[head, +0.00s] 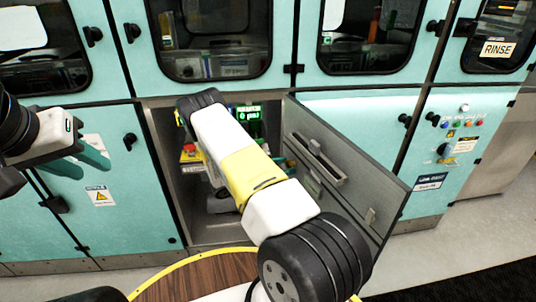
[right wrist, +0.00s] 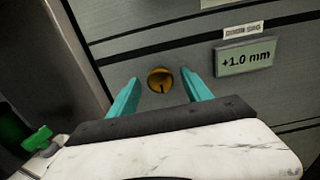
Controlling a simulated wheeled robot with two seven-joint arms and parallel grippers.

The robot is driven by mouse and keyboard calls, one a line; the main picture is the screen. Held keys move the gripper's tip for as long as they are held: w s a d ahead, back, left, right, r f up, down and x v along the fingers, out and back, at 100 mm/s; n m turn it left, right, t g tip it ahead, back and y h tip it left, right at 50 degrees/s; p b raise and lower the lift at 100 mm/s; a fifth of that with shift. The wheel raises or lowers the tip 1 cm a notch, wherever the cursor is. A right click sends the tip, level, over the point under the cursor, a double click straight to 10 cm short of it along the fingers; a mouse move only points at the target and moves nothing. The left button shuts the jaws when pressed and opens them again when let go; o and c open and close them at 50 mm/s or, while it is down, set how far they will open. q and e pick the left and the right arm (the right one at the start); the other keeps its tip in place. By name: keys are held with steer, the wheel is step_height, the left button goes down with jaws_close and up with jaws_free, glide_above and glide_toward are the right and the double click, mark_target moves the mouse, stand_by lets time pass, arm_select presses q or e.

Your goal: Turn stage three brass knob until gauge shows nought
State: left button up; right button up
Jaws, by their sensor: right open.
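In the right wrist view a round brass knob (right wrist: 160,80) with a dark pointer mark sits on a grey panel. A small gauge (right wrist: 246,57) to its right reads +1.0 mm. My right gripper (right wrist: 160,88) is open, with one teal finger on each side of the knob; I cannot tell whether they touch it. In the head view my right arm reaches into the open cabinet, and its gripper is hidden there. My left gripper (head: 84,160) is at the far left before the teal cabinet front, its teal fingers apart and empty.
The open cabinet door (head: 345,175) stands to the right of my right arm. Inside the cabinet are a green lit display (head: 248,114) and a red button on yellow (head: 190,149). A round wooden table (head: 195,280) with a yellow edge is at the bottom.

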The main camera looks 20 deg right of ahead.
steer(key=shift+d, duration=0.15)
jaws_close()
stand_by(0.4)
